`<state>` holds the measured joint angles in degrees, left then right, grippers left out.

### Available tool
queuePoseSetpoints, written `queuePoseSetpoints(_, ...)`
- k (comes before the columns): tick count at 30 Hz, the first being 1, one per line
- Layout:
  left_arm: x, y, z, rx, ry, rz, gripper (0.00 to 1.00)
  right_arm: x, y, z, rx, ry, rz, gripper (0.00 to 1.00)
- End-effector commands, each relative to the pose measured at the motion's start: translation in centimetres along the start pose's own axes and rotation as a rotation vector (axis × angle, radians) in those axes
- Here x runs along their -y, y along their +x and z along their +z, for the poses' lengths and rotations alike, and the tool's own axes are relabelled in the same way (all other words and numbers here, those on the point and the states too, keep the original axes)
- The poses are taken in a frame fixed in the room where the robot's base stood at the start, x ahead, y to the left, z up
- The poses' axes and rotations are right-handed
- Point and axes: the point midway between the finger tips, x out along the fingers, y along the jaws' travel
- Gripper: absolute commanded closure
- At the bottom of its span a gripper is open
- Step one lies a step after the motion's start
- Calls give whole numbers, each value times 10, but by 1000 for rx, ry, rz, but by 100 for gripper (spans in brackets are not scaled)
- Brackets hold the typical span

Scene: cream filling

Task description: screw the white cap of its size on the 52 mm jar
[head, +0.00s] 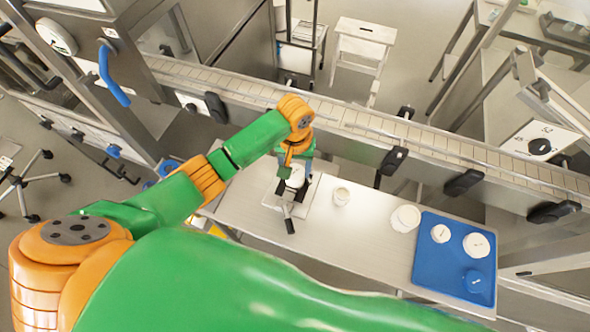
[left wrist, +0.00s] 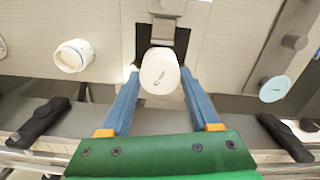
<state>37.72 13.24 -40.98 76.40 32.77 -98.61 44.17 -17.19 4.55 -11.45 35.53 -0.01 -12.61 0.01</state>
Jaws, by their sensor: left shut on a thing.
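My left gripper (head: 294,172) reaches down over the clamping fixture (head: 272,198) on the table. In the left wrist view its two blue fingers (left wrist: 158,76) are shut on a round white cap (left wrist: 160,72) with small dark print. The cap also shows in the head view (head: 295,178), partly covered by the gripper. It is at the fixture's jaws, but what is under it is hidden, so I cannot tell whether it sits on the 52 mm jar or how tightly. My right gripper is not in view.
A small white jar (head: 341,196) and a larger one (head: 405,218) stand right of the fixture. A blue tray (head: 430,268) holds white lids (head: 477,245) and a blue one (head: 477,282). The fixture's dark handle (head: 290,226) sticks out in front. A conveyor (head: 400,130) runs behind.

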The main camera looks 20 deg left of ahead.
Motion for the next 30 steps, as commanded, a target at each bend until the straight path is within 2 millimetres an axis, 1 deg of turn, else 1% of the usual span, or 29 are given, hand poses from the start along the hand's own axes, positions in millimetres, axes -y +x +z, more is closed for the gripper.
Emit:
queuePoseSetpoints(1,0,0,0,-1,75,-1,87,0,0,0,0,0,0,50)
queuePoseSetpoints(3,0,0,0,0,145,1,87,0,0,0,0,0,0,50)
queuePoseSetpoints(9,0,0,0,0,155,1,87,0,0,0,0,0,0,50)
queuePoseSetpoints(11,0,0,0,0,189,0,87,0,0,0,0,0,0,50)
queuePoseSetpoints(15,1,0,0,0,506,-1,87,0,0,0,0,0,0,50)
queuePoseSetpoints(18,0,0,0,0,641,2,87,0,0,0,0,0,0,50)
queuePoseSetpoints(24,0,0,0,0,655,3,87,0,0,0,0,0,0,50)
queuePoseSetpoints(25,0,0,0,0,655,3,30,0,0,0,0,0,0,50)
queuePoseSetpoints(27,0,0,0,0,654,3,13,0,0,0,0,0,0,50)
queuePoseSetpoints(30,0,0,0,0,653,3,13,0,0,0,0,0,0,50)
